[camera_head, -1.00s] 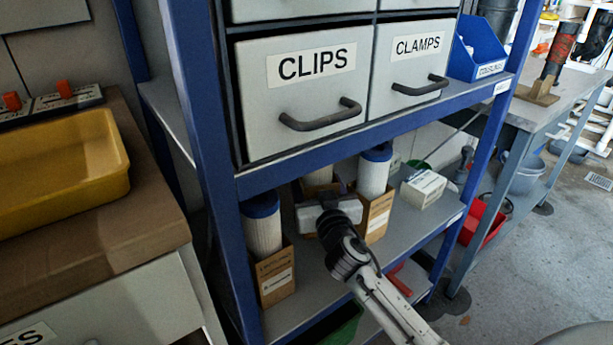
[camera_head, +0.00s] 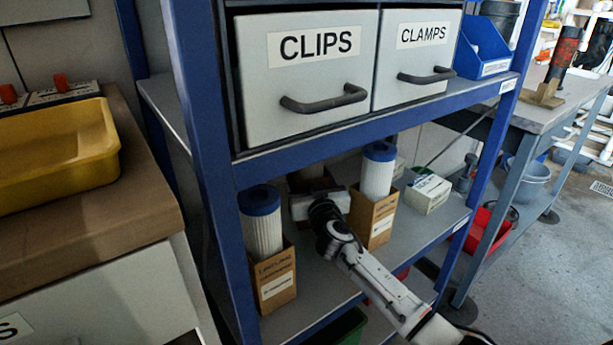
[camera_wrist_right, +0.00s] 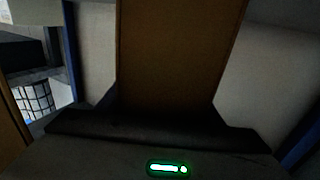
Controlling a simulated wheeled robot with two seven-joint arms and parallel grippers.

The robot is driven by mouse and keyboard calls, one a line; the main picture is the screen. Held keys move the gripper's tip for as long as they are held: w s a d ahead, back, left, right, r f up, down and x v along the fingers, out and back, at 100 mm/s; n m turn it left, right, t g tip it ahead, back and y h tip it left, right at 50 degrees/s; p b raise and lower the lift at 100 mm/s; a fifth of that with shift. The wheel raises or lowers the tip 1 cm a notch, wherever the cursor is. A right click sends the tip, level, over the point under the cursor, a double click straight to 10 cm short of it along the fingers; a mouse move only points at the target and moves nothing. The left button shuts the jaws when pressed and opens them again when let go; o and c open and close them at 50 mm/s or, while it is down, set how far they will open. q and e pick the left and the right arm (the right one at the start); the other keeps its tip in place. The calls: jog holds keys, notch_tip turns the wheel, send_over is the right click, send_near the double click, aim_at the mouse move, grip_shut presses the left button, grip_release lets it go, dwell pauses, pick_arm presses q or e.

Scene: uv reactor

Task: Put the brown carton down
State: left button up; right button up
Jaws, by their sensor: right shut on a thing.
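My right gripper (camera_head: 318,204) reaches in from the lower right, over the lower shelf between two brown cartons that hold white filter cartridges. It is shut on a brown carton (camera_wrist_right: 181,50), whose plain brown face fills the middle of the right wrist view between the jaws. In the head view that carton is mostly hidden behind my gripper and the upper shelf's edge. Whether its base touches the shelf cannot be seen. The left neighbouring carton (camera_head: 274,281) and the right neighbouring carton (camera_head: 372,219) stand upright on the shelf. My left gripper is not in view.
The lower shelf (camera_head: 408,226) has some bare room at its front right. A white box (camera_head: 427,194) stands farther right. The upper shelf's blue edge (camera_head: 370,117) runs low above my gripper, under the CLIPS drawer (camera_head: 310,75). A blue post (camera_head: 222,190) stands at the left.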

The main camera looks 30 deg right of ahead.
jog(key=shift+f, duration=0.1)
jog(key=o, duration=0.8)
jog(key=shift+c, duration=0.2)
pick_arm(q)
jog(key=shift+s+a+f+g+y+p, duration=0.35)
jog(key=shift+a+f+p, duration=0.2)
jog(key=shift+p, duration=0.4)
pick_arm(e)
jog(key=v, duration=1.2)
